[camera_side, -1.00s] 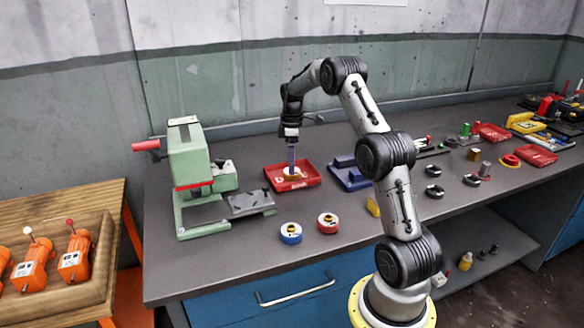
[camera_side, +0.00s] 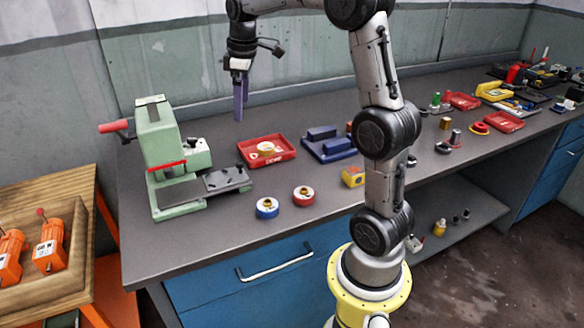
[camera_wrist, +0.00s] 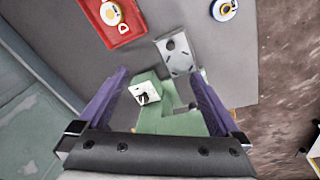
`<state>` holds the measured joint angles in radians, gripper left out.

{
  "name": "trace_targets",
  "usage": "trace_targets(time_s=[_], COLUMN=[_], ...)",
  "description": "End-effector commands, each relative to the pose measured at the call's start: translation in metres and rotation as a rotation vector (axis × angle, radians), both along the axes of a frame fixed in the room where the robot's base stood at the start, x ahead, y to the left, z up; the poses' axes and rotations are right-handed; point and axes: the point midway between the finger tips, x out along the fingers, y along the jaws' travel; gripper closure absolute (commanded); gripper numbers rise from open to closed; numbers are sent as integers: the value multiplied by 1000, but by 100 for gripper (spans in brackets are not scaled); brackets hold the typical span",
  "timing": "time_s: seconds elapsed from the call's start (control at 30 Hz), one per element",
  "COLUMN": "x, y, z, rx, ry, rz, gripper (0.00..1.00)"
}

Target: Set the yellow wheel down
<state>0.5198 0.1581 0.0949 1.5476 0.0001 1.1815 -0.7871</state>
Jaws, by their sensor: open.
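The green press (camera_side: 165,160) stands left of the tray. A blue-rimmed wheel (camera_side: 267,208) and a red-rimmed wheel (camera_side: 303,196) lie in front on the bench. A blue fixture (camera_side: 328,144) stands right of the tray, and a yellow block (camera_side: 353,176) lies nearer the front.

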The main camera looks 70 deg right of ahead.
Motion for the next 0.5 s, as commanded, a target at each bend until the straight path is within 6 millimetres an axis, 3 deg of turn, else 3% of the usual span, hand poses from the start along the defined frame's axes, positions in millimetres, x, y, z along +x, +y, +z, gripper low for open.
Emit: trace_targets(time_s=[0.03,0.2,0.4,0.5], x=[-12,-59,-128,-159], y=[29,103,169,190], z=[11,27,18,5], rx=[-5,3,51,87], ry=[-31,-130,-246,-295], rz=[-9,-72,-144,-176], gripper=[0,0,0,0])
